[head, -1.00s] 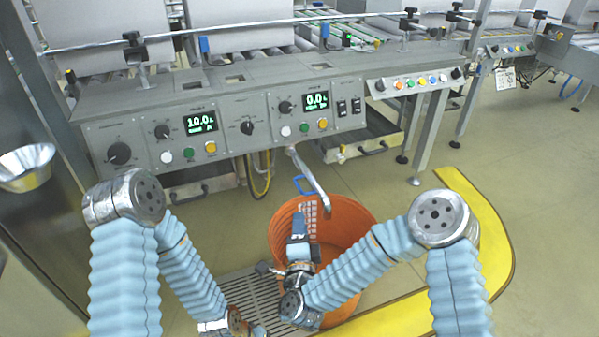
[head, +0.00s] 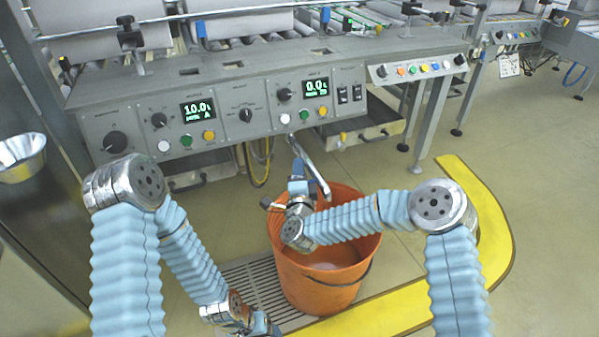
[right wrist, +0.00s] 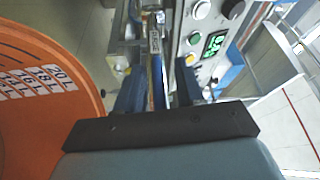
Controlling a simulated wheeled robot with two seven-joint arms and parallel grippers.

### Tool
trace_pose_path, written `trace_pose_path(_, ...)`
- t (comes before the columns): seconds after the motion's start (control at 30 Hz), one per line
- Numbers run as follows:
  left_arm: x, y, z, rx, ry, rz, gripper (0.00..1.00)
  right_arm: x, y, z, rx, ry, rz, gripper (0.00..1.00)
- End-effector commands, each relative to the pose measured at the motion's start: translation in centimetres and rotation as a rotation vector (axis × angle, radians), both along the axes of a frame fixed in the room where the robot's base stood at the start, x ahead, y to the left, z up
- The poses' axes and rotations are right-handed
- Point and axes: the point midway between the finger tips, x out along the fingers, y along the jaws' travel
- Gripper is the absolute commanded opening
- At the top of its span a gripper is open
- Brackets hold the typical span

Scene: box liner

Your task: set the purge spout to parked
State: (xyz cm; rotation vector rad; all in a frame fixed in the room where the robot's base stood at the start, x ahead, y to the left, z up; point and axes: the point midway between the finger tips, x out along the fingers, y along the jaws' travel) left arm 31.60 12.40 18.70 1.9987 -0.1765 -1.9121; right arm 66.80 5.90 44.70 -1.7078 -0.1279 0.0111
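The purge spout (head: 312,168) is a metal pipe coming from under the machine's front. It slants down to the right, and its end is above the back part of the orange bucket (head: 318,288). My right gripper (head: 298,168) is at the spout's left side and hides its blue handle in the head view. In the right wrist view the blue handle (right wrist: 157,80) lies between the two spread fingers, with a gap seeming to show on each side. My left gripper (head: 262,325) is low at the bottom edge, far from the spout, its fingers unclear.
The grey control panel (head: 220,118) with knobs, buttons and displays stands above the spout. Yellow hoses (head: 258,165) hang to its left. A floor grate (head: 250,280) lies left of the bucket, and a yellow floor strip (head: 490,230) curves to the right. A metal bowl (head: 20,158) is far left.

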Motion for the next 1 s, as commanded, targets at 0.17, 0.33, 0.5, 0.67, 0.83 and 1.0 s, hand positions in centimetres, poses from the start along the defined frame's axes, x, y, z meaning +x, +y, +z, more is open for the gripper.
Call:
trace_pose_path(0.17,0.0,0.0,0.0,0.0,0.0,0.0,0.66,0.2,0.0,0.0,0.0,0.0,0.001,0.37)
trace_pose_path(0.33,0.0,0.0,0.0,0.0,0.0,0.0,0.66,0.1,0.0,0.0,0.0,0.0,0.001,0.26)
trace_pose_path(0.5,0.0,0.0,0.0,0.0,0.0,0.0,0.66,0.1,0.0,0.0,0.0,-0.001,0.0,0.0)
trace_pose_path(0.67,0.0,0.0,0.0,0.0,0.0,0.0,0.66,0.1,0.0,0.1,0.0,-0.002,0.0,0.0)
trace_pose_path(0.83,0.0,0.0,0.0,0.0,0.0,0.0,0.66,0.2,0.0,0.1,0.0,-0.004,0.001,0.0)
trace_pose_path(1.0,0.0,0.0,-0.3,-0.001,0.001,0.0,0.66,0.3,-1.3,0.1,-0.002,-0.006,0.007,0.0)
